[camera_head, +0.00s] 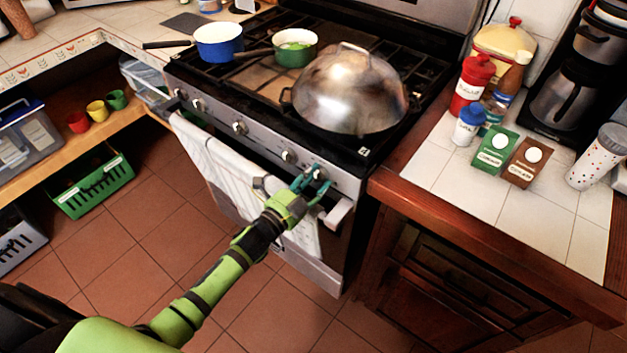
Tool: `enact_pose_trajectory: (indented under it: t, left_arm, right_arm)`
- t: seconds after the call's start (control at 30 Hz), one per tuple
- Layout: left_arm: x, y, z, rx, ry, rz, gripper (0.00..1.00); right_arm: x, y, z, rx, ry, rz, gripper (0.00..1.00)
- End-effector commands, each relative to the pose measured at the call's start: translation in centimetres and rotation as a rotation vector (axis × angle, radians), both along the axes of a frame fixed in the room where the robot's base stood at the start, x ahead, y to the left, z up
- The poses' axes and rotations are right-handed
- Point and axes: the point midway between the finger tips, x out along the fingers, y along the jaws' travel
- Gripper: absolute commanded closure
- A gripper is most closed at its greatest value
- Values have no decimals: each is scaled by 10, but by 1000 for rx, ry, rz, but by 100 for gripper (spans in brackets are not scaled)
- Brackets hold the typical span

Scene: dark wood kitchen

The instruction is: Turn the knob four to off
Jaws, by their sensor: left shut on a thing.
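The stove's sloping front panel (215,114) carries a row of silver knobs. The far-right knob (321,174) is partly hidden by my left gripper (312,178), whose teal fingers are shut around it. My left arm reaches up to it from the lower left. The knob just to its left (289,156) is clear of the fingers. Other knobs (240,127) sit further left along the panel. No numbers can be read on the knobs, and the held knob's pointer direction cannot be made out. My right gripper is not in view.
A white towel (215,170) hangs on the oven handle (339,213), close below my gripper. A large domed lid (350,88), a blue pot (219,43) and a green pot (294,48) are on the stovetop. A tiled counter (480,200) adjoins on the right.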

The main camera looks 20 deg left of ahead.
Motion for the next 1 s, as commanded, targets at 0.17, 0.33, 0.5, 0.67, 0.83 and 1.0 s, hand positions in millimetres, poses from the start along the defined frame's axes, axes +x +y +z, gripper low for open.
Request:
enact_pose_trajectory:
  t: [0.17, 0.33, 0.5, 0.67, 0.83, 1.0]
  left_arm:
    - [0, 0, 1, 42, -18, -1, 87]
    - [0, 0, 1, 50, -20, -2, 87]
    - [0, 0, 1, 51, -20, -3, 87]
    - [0, 0, 1, 50, -20, -3, 32]
    - [0, 0, 1, 46, -18, -2, 32]
    - [-1, 0, 0, 44, -16, -1, 32]
  right_arm:
    - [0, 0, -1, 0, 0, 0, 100]
    - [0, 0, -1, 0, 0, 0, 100]
    - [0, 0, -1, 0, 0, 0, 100]
    - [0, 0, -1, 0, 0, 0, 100]
    - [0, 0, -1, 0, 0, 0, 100]
    - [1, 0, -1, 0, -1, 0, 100]
